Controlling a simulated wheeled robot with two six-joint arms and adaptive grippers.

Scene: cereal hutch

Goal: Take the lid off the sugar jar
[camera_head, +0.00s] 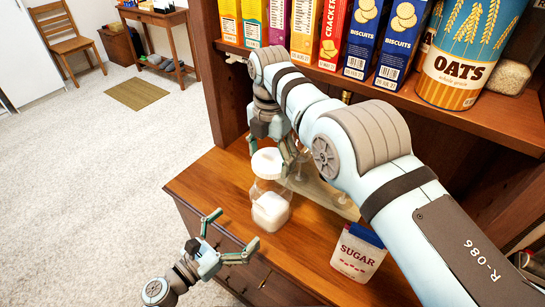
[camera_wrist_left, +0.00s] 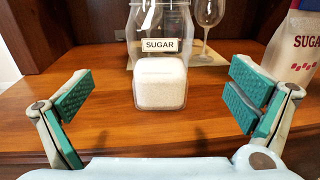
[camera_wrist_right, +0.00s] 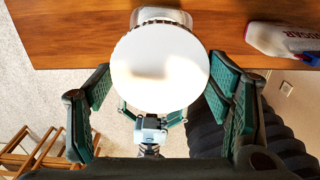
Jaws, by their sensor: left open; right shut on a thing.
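The glass sugar jar (camera_head: 271,207) stands on the wooden counter, part filled with white sugar. Its SUGAR label shows in the left wrist view (camera_wrist_left: 160,84), where its top is cut off. The round white lid (camera_head: 266,165) is at the jar's mouth; I cannot tell whether it is seated or slightly raised. My right gripper (camera_head: 270,155) is shut on the lid from above. The lid (camera_wrist_right: 160,68) fills the space between its fingers in the right wrist view. My left gripper (camera_head: 230,238) is open and empty, in front of the jar and apart from it.
A sugar packet (camera_head: 358,253) with a blue top stands right of the jar. Stemmed glasses (camera_wrist_left: 208,14) stand on a tray (camera_head: 325,192) behind it. The shelf above holds cereal boxes and an oats canister (camera_head: 462,55). Bare counter (camera_head: 215,180) lies left of the jar.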

